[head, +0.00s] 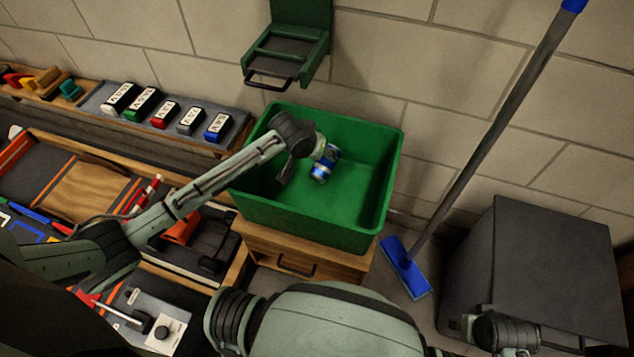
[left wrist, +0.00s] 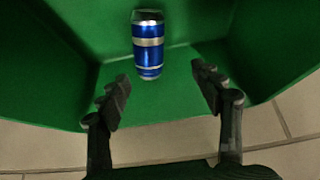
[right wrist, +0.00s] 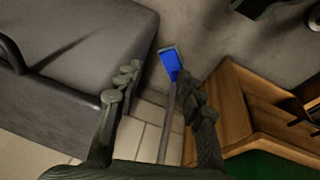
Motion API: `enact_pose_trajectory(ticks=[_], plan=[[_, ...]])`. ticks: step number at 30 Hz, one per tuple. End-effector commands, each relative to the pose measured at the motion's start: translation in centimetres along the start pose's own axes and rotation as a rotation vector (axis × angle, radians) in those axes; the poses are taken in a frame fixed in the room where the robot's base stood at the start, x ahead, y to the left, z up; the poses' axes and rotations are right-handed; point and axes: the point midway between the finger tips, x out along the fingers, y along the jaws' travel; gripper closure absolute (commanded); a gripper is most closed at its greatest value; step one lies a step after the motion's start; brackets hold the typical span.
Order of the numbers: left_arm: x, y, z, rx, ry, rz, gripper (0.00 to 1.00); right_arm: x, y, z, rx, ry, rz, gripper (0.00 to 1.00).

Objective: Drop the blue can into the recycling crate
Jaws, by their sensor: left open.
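The blue can (head: 321,170), with silver bands, is inside the green recycling crate (head: 375,228) in the head view. My left gripper (head: 303,160) is over the crate's inside, close to the can. In the left wrist view the can (left wrist: 148,58) shows just beyond the spread fingertips of my left gripper (left wrist: 160,76), with green crate walls (left wrist: 45,60) around it. The fingers do not clasp it. I cannot tell whether the can touches the crate floor. My right gripper (right wrist: 160,85) has its fingers apart and holds nothing, away from the crate.
The crate stands on a wooden cabinet (head: 285,262) by the block wall. A blue-headed broom (head: 405,268) leans right of it, near a dark grey box (head: 540,260). A green holder (head: 290,45) hangs above. A cluttered workbench (head: 85,190) is at left.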

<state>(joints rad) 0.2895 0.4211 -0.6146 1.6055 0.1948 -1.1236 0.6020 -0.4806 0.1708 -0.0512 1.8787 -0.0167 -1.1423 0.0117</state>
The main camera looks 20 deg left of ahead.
Motion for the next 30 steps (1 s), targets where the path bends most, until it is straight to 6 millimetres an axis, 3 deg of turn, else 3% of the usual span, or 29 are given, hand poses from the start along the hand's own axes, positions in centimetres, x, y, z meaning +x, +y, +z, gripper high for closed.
enact_pose_trajectory(ticks=[8, 22, 30], plan=[[-0.6, 0.0, 0.0, 0.000, 0.000, 0.001, 0.34, 0.1, 0.1, 0.0, 0.000, 0.000, 0.002, 0.62], [-9.6, 0.0, 0.0, 0.000, 0.002, 0.002, 0.34, 0.1, 0.1, 0.0, 0.000, 0.000, 0.001, 0.62], [-11.9, 0.0, 0.0, 0.000, 0.000, 0.000, 0.34, 0.0, 0.0, 0.0, 0.000, 0.000, 0.001, 0.62]])
